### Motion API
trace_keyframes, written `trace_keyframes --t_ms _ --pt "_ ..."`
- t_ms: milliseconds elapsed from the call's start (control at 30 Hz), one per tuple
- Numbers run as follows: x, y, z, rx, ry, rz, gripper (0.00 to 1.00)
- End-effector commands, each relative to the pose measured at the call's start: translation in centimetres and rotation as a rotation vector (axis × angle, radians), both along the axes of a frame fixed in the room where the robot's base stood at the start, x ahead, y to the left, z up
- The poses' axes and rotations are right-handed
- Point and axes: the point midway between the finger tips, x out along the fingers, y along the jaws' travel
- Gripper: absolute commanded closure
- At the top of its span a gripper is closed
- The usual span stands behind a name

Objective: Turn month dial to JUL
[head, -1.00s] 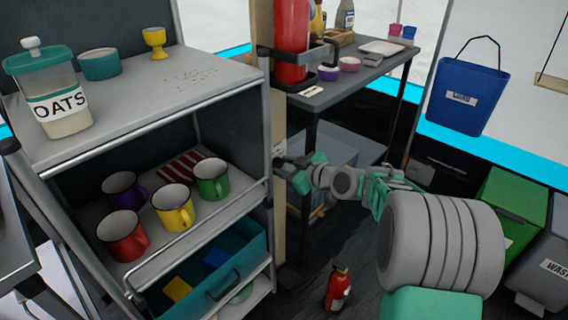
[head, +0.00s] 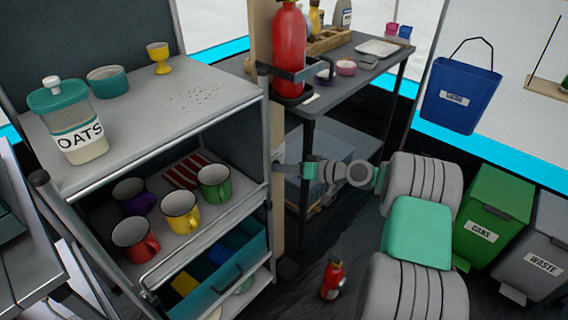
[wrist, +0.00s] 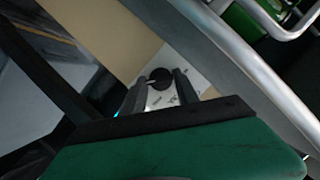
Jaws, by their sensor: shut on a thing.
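The month dial (wrist: 161,76) is a small dark round knob on a pale plate (wrist: 186,66) fixed to the tan post, seen in the wrist view. A thin light mark shows at the knob's left side. The plate's lettering is too small to read, so I cannot tell the month. My gripper (wrist: 158,87) has one finger on each side of the knob and is shut on it. In the head view my gripper (head: 281,169) reaches the post from the right, beside the shelf cart. The dial is hidden there.
The shelf cart (head: 150,125) with mugs and an oats jar stands left of the tan post (head: 262,40). A dark table (head: 340,68) is behind my arm. A small red extinguisher (head: 332,281) stands on the floor. A metal rail (wrist: 235,50) runs close beside the plate.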

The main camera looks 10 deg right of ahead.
Motion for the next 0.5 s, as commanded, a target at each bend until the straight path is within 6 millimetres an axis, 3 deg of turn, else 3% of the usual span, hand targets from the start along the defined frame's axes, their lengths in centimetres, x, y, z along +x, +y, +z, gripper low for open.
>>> trace_keyframes --t_ms 500 --pt "-0.03 -0.02 -0.30 0.194 0.145 0.002 1.00"
